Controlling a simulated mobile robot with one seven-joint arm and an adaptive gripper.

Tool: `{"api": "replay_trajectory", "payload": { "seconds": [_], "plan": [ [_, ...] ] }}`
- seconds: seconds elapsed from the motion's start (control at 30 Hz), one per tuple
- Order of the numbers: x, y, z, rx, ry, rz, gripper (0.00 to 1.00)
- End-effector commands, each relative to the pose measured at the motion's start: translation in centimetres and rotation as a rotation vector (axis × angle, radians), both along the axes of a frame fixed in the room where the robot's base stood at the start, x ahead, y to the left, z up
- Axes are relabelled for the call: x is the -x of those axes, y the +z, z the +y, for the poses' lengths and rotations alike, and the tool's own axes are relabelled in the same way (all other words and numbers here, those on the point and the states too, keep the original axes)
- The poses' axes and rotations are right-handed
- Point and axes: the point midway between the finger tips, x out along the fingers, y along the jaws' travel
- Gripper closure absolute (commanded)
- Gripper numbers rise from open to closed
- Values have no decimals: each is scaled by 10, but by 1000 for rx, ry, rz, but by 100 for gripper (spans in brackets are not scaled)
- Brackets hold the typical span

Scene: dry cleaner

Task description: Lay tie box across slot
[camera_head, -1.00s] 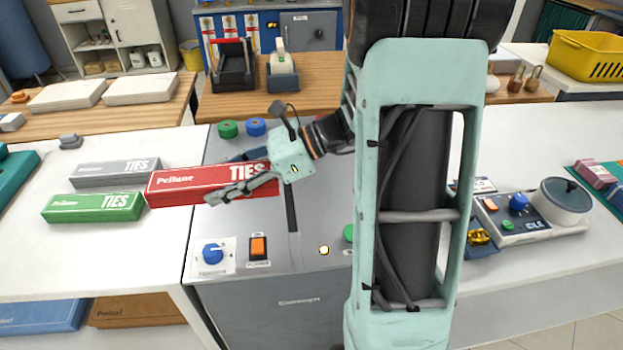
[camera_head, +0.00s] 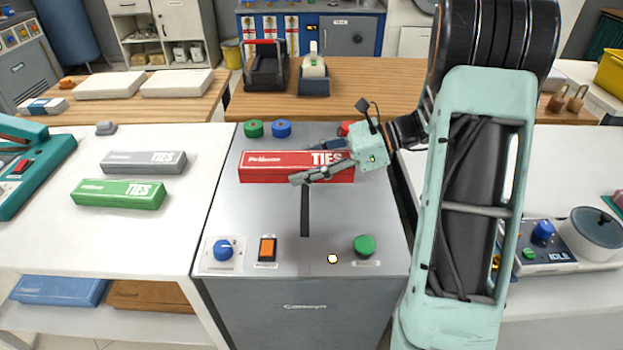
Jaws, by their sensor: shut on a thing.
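The red tie box (camera_head: 270,167), lettered TIES, is level and lengthwise left to right over the grey machine top. My gripper (camera_head: 312,172) is shut on its right part, coming from the right. The dark slot (camera_head: 304,212) runs front to back in the machine top. The box crosses over the slot's line at its far end, and the far part of the slot is hidden. I cannot tell whether the box touches the top or is held just above it. A green tie box (camera_head: 118,194) and a grey tie box (camera_head: 144,161) lie on the white counter at left.
The machine top (camera_head: 235,215) also has a blue knob (camera_head: 223,250), an orange switch (camera_head: 267,248) and a green button (camera_head: 364,245) at its front. Green and blue round pieces (camera_head: 268,128) sit behind the box. The middle of the top is clear.

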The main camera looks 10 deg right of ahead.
Motion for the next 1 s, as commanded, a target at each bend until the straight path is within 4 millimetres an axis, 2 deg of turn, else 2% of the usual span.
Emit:
{"api": "replay_trajectory", "payload": {
  "seconds": [0.2,0.4,0.77,0.9,1.0],
  "plan": [
    [-44,-24,-16,0,2,1,79],
    [-68,-58,-25,0,1,1,79],
    [-86,-80,-32,-1,1,0,79],
    [-85,-102,-32,-1,1,3,79],
    [-86,-109,-32,0,0,1,79]
  ]
}}
